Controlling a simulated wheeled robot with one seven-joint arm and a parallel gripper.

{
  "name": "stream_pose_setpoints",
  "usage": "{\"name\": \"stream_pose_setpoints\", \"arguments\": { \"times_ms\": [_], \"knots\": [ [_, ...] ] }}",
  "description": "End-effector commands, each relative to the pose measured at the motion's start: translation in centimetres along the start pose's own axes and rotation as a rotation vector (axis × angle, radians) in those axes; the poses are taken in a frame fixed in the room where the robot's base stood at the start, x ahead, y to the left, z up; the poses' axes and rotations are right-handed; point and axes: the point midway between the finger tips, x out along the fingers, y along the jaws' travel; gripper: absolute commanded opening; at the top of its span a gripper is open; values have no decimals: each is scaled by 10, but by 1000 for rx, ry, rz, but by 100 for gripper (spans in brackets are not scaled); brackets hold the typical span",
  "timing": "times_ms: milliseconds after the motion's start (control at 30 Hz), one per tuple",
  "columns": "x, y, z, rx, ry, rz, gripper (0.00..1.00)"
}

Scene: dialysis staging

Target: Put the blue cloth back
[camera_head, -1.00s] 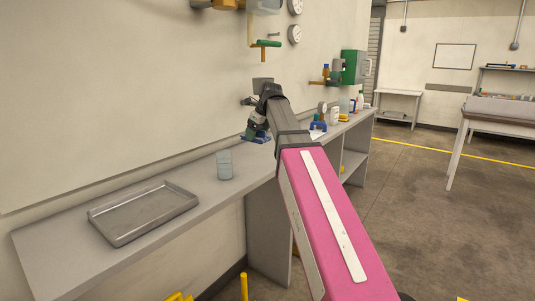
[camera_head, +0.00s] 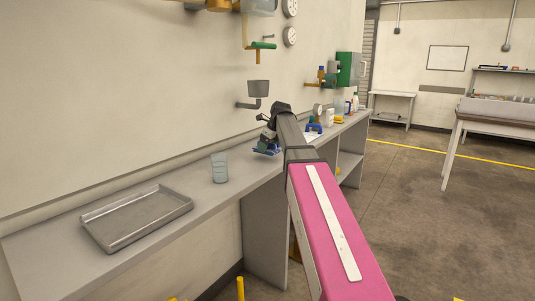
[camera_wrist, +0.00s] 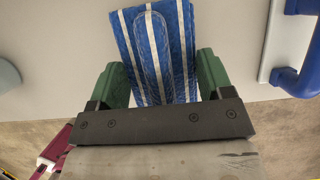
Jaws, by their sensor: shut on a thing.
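The blue cloth with white stripes (camera_wrist: 178,38) is between the green fingers of my gripper (camera_wrist: 163,82) in the wrist view. An oval clear outline shows on its middle. In the head view my gripper (camera_head: 268,140) is low over the long grey bench with the cloth (camera_head: 264,151) under it. I cannot tell whether the cloth touches the bench top. My gripper is shut on the cloth. My arm hides part of the bench behind it.
A blue-grey cup (camera_head: 219,168) stands left of the gripper. A grey metal tray (camera_head: 92,236) lies further left. A blue item (camera_head: 314,128) and bottles (camera_head: 330,117) stand to the right. Bench between cup and tray is clear.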

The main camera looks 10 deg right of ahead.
Motion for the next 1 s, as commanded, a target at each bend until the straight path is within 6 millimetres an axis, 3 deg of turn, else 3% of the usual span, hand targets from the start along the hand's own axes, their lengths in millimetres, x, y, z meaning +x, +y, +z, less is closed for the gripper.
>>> {"name": "stream_pose_setpoints", "arguments": {
  "times_ms": [233, 600, 633, 700, 1000],
  "knots": [
    [29, 1, -12, 0, 0, 0, 51],
    [32, 1, -13, 0, 0, 0, 51],
    [32, 1, -13, 0, 0, 0, 77],
    [32, 1, -13, 0, 0, 0, 99],
    [31, 1, -13, 0, 0, 0, 99]
  ]
}}
